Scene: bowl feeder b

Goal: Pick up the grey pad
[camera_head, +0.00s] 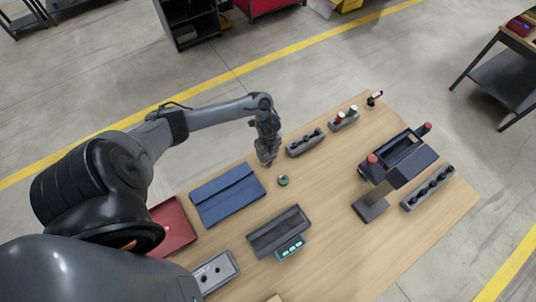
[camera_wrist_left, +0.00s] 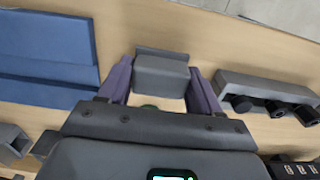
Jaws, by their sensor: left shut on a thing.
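The grey pad (camera_wrist_left: 161,76) is a small grey block in the left wrist view, between the two purple fingers of my left gripper (camera_wrist_left: 160,88). The gripper is shut on it. In the head view my left gripper (camera_head: 267,161) points down over the table, just right of the blue tray; the pad cannot be made out clearly there. How high the pad is above the table is hard to tell. My right gripper is not in view.
A small green ring (camera_head: 283,181) lies close to the left gripper. A blue tray (camera_head: 228,195) is to its left, and a grey holder with dark knobs (camera_head: 305,143) to its right. A dark box (camera_head: 279,231) and a black machine (camera_head: 400,160) stand on the wooden table (camera_head: 325,205).

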